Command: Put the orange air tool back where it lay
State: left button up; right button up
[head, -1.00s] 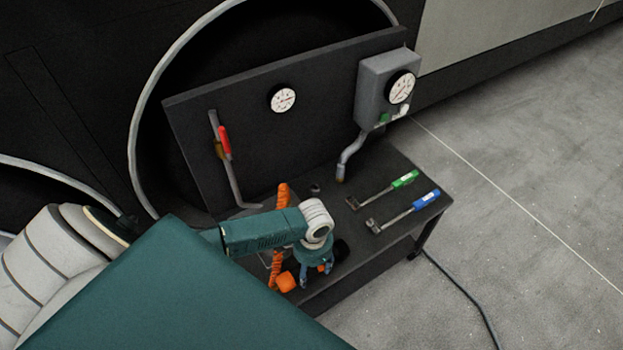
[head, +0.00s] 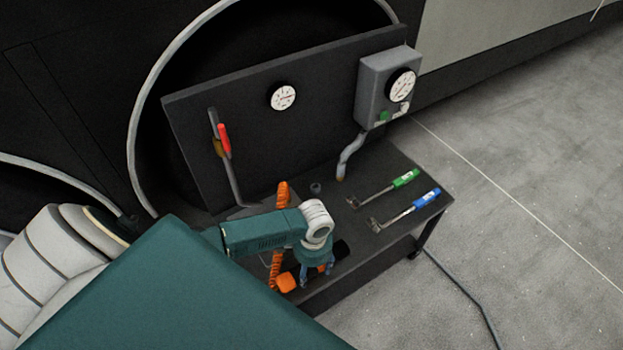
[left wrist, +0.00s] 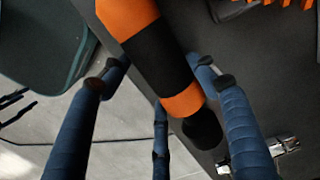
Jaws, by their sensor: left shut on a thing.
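The orange air tool (left wrist: 150,45) is an orange and black cylinder with a black end. It lies between the fingers of my left gripper (left wrist: 165,85) in the left wrist view. In the head view my left gripper (head: 317,270) points down over the front of the dark bench and is shut on the tool. The tool's orange end (head: 286,282) shows left of the fingers; its middle is hidden by my gripper. I cannot tell whether the tool touches the bench top. My right gripper is not in view.
The dark bench (head: 392,240) carries a green-handled tool (head: 404,178) and a blue-handled tool (head: 425,199) at the right. An orange coiled hose (head: 282,194) runs behind my wrist. An upright panel (head: 320,105) with gauges stands at the back.

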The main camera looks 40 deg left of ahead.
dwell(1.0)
pick_arm(q)
jog(key=o, duration=1.5)
jog(key=shift+o, duration=0.2)
jog(key=shift+s+f, duration=0.1)
jog(key=shift+f, duration=0.05)
notch_tip(320, 180, up, 12)
jog(key=shift+w, duration=0.25)
